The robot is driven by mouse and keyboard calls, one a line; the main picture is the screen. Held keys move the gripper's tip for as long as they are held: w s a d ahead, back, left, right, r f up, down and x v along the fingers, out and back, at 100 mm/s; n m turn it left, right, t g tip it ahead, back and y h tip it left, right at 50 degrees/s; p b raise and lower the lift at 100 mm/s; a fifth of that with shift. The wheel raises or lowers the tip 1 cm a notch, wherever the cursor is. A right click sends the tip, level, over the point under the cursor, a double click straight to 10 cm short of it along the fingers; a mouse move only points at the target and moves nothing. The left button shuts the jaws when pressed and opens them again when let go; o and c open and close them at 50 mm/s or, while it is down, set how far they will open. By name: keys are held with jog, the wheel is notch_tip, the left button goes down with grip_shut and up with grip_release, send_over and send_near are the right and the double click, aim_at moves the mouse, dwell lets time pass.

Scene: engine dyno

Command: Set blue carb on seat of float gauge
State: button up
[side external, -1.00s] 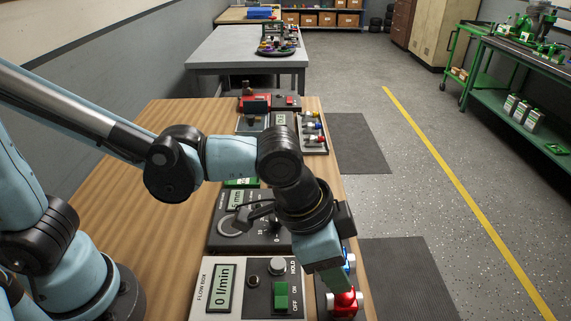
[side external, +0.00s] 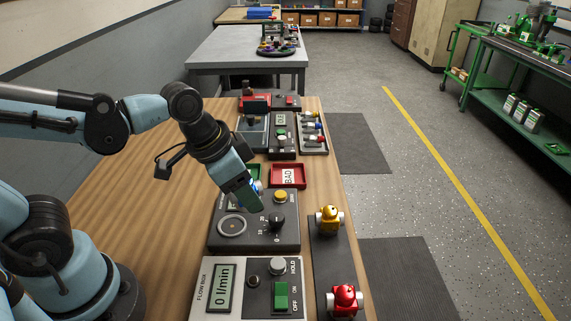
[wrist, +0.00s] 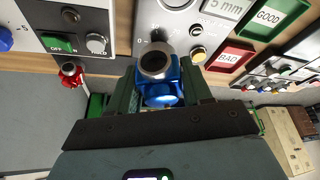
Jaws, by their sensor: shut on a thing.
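My gripper (side external: 248,203) is shut on the blue carb (wrist: 164,92), whose round grey mouth faces the wrist camera. In the side view only a little blue of the carb (side external: 257,187) shows behind the fingers. My gripper holds it above the dark float gauge (side external: 260,236), near its far side. The gauge's round seat (side external: 232,226) is empty, to the lower left of the fingers in the side view. The gauge has a black knob (side external: 276,221) and a yellow button (side external: 280,196). Its mm display is partly covered in the side view and shows in the wrist view (wrist: 228,6).
A yellow carb (side external: 328,219) and a red carb (side external: 345,299) stand on a dark strip at the bench's right edge. The flow box (side external: 240,290) is nearest. A red BAD tray (side external: 288,176) and a partly hidden green tray (wrist: 270,18) lie beyond the gauge.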

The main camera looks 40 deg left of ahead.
jog(key=shift+n, duration=0.6)
jog(key=shift+s+a+f, duration=0.2)
jog(key=shift+a+f, duration=0.55)
jog(key=shift+f, duration=0.4)
jog(key=shift+s+a+f, duration=0.2)
jog(key=shift+a+f, duration=0.5)
jog(key=shift+f, duration=0.45)
jog(key=shift+s+a+f, duration=0.2)
jog(key=shift+a+f, duration=0.55)
jog(key=shift+f, duration=0.4)
jog(key=shift+f, duration=0.5)
jog(key=o, duration=1.2)
jog(key=shift+o, duration=0.2)
jog(key=shift+r, duration=0.15)
notch_tip(320, 180, up, 7)
jog(key=shift+w+a+r+n+t+y, duration=0.2)
jog(key=shift+a+r+n+t+y, duration=0.1)
jog(key=shift+r+n+t, duration=0.25)
jog(key=shift+w+a+r+n+t+y, duration=0.15)
jog(key=shift+a+r+n+t+y, duration=0.1)
jog(key=shift+r+n+t, duration=0.25)
jog(key=shift+w+a+r+n+t+y, duration=0.2)
jog(key=shift+a+r+n+t+y, duration=0.1)
jog(key=shift+r+n+t, duration=0.2)
